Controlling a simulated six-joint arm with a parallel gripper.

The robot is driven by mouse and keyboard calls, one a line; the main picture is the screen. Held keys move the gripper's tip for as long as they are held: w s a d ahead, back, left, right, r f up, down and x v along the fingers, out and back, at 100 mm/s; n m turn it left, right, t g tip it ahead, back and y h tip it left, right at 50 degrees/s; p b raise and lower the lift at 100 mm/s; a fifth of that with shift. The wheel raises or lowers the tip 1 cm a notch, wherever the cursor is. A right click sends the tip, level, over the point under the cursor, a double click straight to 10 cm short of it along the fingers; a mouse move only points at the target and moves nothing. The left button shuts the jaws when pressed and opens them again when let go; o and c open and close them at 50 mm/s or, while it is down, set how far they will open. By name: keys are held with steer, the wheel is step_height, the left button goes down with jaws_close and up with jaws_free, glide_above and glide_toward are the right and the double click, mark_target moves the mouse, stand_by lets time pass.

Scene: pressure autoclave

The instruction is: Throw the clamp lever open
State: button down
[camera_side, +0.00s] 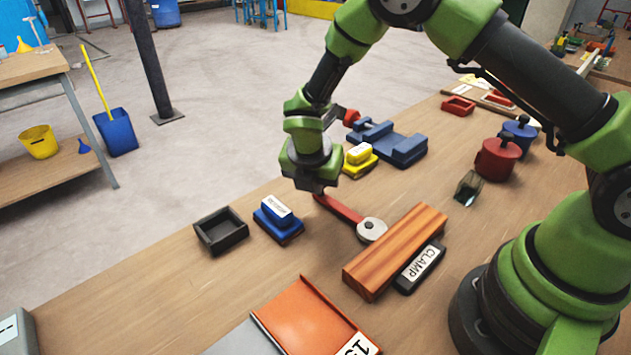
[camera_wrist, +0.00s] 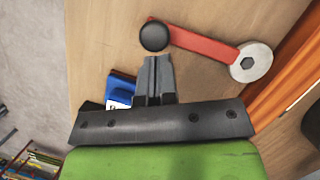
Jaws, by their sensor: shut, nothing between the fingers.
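The clamp lever is a red bar (camera_side: 338,208) on a round grey pivot (camera_side: 371,229), lying beside a wooden block (camera_side: 395,250) with a black "CLAMP" label (camera_side: 420,266). In the wrist view the red lever (camera_wrist: 205,46) runs from the grey pivot (camera_wrist: 251,62) at right to a black ball knob (camera_wrist: 153,35) at its left end. My gripper (camera_wrist: 154,60) is shut and empty, its fingertips right by the knob; whether they touch it I cannot tell. In the side view my gripper (camera_side: 317,190) hides the knob end.
A blue block with a white label (camera_side: 278,220) and a black open tray (camera_side: 221,232) stand left of the lever. A yellow block (camera_side: 360,160) and a blue vise-like fixture (camera_side: 388,143) are behind. An orange tray (camera_side: 305,315) lies in front. Red and blue pots (camera_side: 497,158) stand at right.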

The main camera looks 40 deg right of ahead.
steer(key=shift+d, duration=0.1)
steer(key=shift+w+d+m, duration=0.1)
steer(key=shift+d+m, duration=0.1)
steer(key=shift+m, duration=0.2)
